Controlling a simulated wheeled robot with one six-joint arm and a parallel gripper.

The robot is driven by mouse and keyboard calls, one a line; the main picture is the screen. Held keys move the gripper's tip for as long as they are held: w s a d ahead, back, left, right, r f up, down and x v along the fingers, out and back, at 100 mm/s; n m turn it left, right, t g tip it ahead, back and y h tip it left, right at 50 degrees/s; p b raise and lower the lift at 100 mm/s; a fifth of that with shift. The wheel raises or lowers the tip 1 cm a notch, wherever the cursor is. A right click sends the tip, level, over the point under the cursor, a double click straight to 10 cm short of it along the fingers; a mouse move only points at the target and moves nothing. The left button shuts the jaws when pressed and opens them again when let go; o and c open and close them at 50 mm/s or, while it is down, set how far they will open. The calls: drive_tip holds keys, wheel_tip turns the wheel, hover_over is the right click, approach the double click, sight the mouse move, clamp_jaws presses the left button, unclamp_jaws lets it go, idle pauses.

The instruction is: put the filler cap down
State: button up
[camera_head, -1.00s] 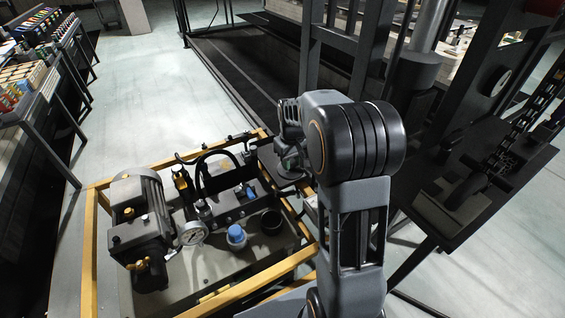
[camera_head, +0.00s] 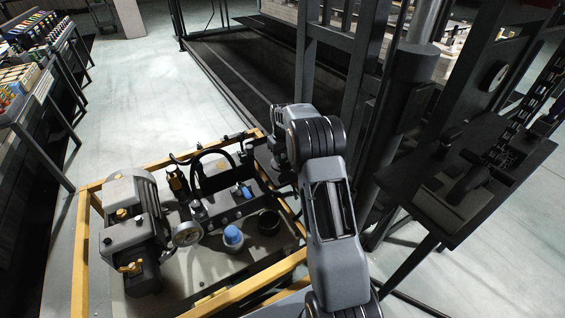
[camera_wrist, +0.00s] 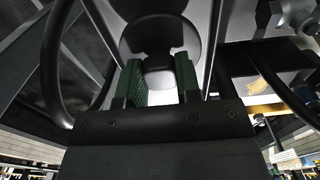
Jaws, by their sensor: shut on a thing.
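My gripper (camera_wrist: 158,88) shows in the wrist view with two green-padded fingers. It is shut on a dark rounded thing (camera_wrist: 160,34), which I take to be the filler cap; a pale gap shows below it between the fingers. In the head view my arm reaches to the back right corner of the yellow-framed pump unit. There its wrist hides most of the gripper, and the held cap cannot be made out clearly. A dark round cup or opening (camera_head: 269,222) is on the unit, nearer the camera than the gripper.
The pump unit has a yellow frame (camera_head: 85,260), a grey motor (camera_head: 128,232), a gauge (camera_head: 187,233) and a blue-topped part (camera_head: 233,236). A dark platform (camera_head: 480,180) stands at right. A loaded bench (camera_head: 35,70) is at far left. Pale floor lies between.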

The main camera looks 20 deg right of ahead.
drive_tip(key=shift+f+b, duration=0.3)
drive_tip(key=shift+f, duration=0.9)
drive_tip(key=shift+f, duration=0.1)
drive_tip(key=shift+f, duration=0.1)
drive_tip(key=o, duration=0.9)
